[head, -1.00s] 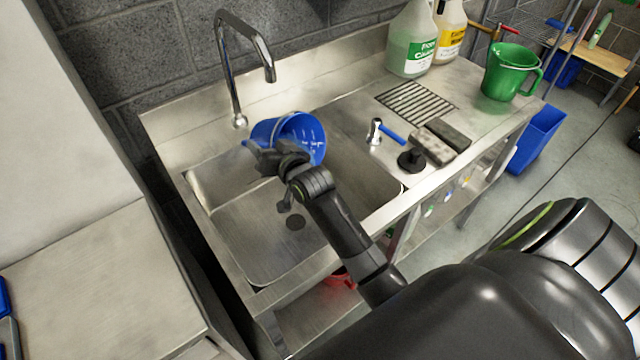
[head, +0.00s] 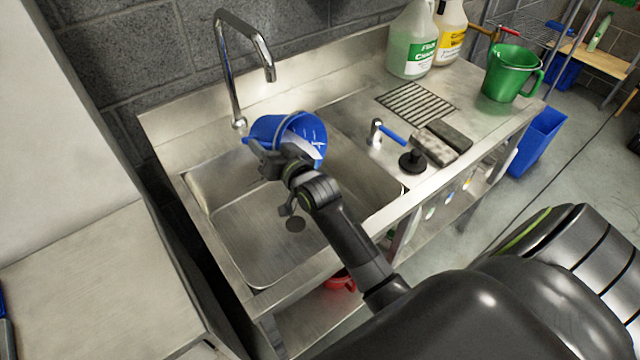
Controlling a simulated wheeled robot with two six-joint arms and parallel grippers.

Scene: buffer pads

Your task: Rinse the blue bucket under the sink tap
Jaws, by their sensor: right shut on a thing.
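The blue bucket (head: 309,129) is tilted over the back part of the steel sink basin (head: 245,225), its open mouth turned toward the right. My right gripper (head: 268,155) is shut on the bucket at its near side, and the gripper hides part of it. The curved sink tap (head: 240,60) stands behind the basin, with its spout end (head: 270,73) above and behind the bucket. No water shows from the spout. My left gripper is not in view.
A lever handle with a blue grip (head: 390,134), a black round stopper (head: 412,162) and two sponge-like blocks (head: 437,145) lie right of the basin. The left counter (head: 90,270) is mostly bare.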

